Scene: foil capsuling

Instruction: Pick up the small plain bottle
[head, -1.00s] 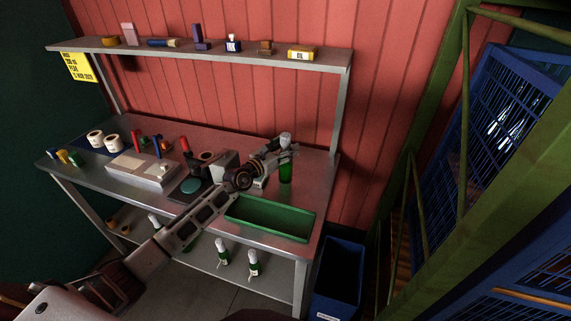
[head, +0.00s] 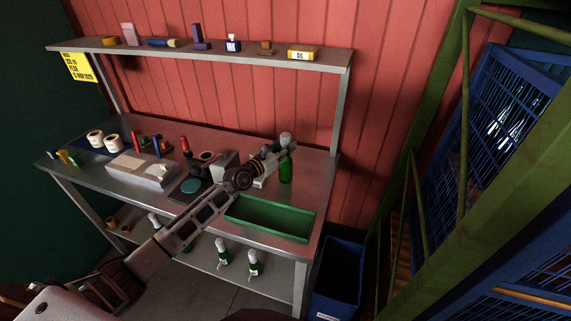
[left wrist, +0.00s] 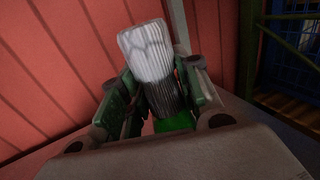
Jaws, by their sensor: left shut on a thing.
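A green bottle (head: 286,172) with a silver-white top stands upright at the right end of the workbench, behind the green tray. My left gripper (head: 287,149) reaches it from the left and is shut on it just below the top. In the left wrist view the pale, ribbed top (left wrist: 148,52) rises between the two fingers (left wrist: 160,95), with a bit of green body (left wrist: 174,123) below. The fingers hide part of the neck. I cannot tell whether the bottle's base touches the bench. My right gripper is not in view.
A green tray (head: 270,233) lies at the bench's front right. A grey box (head: 142,172), white rolls (head: 111,141) and small tools lie to the left. A shelf (head: 200,52) with small items runs above. More bottles (head: 222,252) stand on the lower shelf. A blue bin (head: 337,280) stands right.

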